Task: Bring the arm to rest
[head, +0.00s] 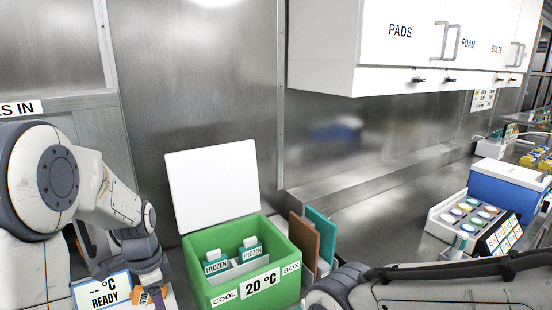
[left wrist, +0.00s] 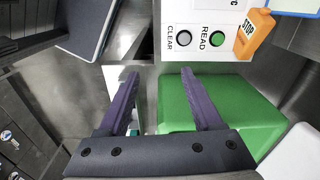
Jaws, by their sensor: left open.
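My left arm (head: 70,185) comes in from the left of the head view and bends down at the wrist. My left gripper (left wrist: 160,75) is open in the left wrist view, with its two dark fingers apart and nothing held between them. In that view the fingertips lie just below a white panel (left wrist: 182,52) with CLEAR and READ buttons. In the head view the fingers are mostly hidden behind the wrist, near an orange tag (head: 140,298). Part of my right arm crosses the bottom right of the head view, but its gripper does not show.
A green cool box (head: 232,300) with its white lid (head: 212,185) up holds FROZEN packs and reads 20 °C. A READY display (head: 103,291) stands left of it. Brown (head: 303,243) and teal panels stand at right. White cabinets (head: 400,45) hang above the counter.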

